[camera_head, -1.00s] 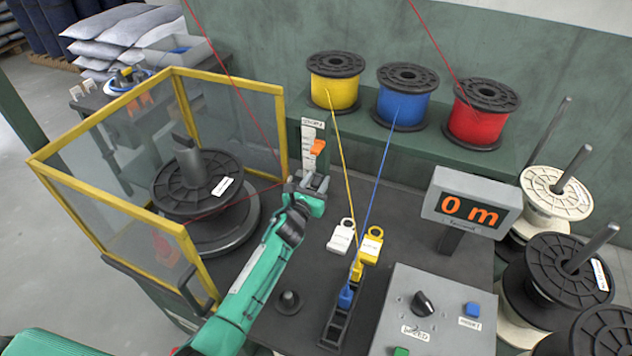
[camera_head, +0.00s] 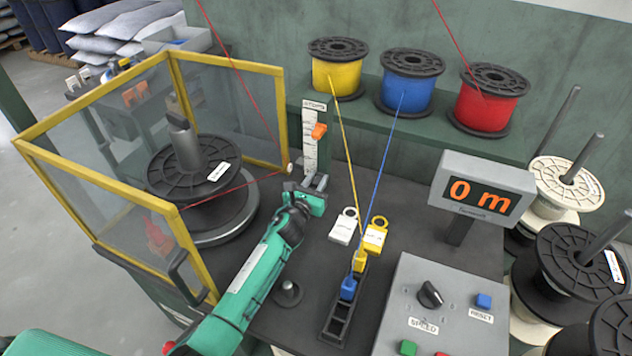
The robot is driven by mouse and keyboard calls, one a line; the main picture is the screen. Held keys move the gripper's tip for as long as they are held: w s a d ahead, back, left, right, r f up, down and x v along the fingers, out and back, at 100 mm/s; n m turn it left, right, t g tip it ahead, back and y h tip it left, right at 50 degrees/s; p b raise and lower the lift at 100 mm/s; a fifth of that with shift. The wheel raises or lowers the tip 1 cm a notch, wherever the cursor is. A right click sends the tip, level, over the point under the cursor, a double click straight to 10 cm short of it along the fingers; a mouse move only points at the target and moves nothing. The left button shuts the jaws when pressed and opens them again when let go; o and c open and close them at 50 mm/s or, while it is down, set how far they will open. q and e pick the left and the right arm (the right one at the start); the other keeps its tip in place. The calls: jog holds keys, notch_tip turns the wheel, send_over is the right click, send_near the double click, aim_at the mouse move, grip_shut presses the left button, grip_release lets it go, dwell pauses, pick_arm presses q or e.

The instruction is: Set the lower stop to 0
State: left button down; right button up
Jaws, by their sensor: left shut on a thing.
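An upright white scale (camera_head: 310,148) on a dark green post stands at the back of the bench. An orange stop (camera_head: 319,131) sits on its upper part. My left gripper (camera_head: 314,184) is at the foot of the scale, below the orange stop, and is shut. The lower stop is mostly hidden between its fingers, and I cannot read the marks there. My right gripper is not in view.
A yellow-framed guard (camera_head: 230,65) around a black spool (camera_head: 195,178) stands left of my arm. A red wire passes close to the gripper. White and yellow tags, a counter showing 0 m (camera_head: 481,196) and a control box (camera_head: 450,275) lie right.

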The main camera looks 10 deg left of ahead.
pick_arm(q)
jog(key=shift+s+d+f, duration=0.15)
jog(key=shift+d+f, duration=0.1)
jog(key=shift+f, duration=0.2)
jog(key=c, duration=1.2)
grip_release()
jog(key=shift+d, duration=0.1)
jog(key=shift+c, duration=0.2)
